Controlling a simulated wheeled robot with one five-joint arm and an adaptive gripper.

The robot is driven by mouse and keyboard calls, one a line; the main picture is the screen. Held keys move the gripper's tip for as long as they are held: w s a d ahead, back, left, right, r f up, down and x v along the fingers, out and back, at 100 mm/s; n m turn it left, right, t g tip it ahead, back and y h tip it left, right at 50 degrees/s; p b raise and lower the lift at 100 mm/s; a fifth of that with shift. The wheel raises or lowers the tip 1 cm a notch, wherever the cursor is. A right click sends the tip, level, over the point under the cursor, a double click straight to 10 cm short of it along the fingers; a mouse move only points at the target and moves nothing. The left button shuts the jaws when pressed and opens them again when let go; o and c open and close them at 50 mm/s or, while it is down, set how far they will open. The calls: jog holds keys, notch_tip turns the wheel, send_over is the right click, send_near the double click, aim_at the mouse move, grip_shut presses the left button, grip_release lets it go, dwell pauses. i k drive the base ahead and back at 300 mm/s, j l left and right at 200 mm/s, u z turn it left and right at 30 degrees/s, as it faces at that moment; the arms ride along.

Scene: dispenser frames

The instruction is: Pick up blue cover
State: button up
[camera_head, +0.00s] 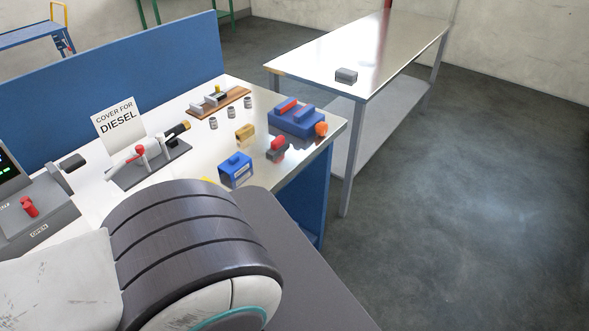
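Two blue things lie on the light shiny workbench. A small blue box-shaped piece (236,172) with a raised knob on top and a label on its front sits near the bench's front edge. A larger blue block (297,122) with a red piece on top is at the right corner. I cannot tell for certain which is the blue cover. My arm fills the lower left foreground and hides part of the bench. My gripper is not in view.
On the workbench (180,108) stand a "COVER FOR DIESEL" sign (119,117), a lever unit (150,165), a red-and-grey piece (278,148), a yellow piece (245,132) and several small grey cylinders. A metal table (395,45) with a grey box (346,76) stands behind. The floor at right is clear.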

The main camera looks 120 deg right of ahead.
aim_at(238, 163)
jog(key=k+z, duration=0.2)
jog(key=z, duration=3.6)
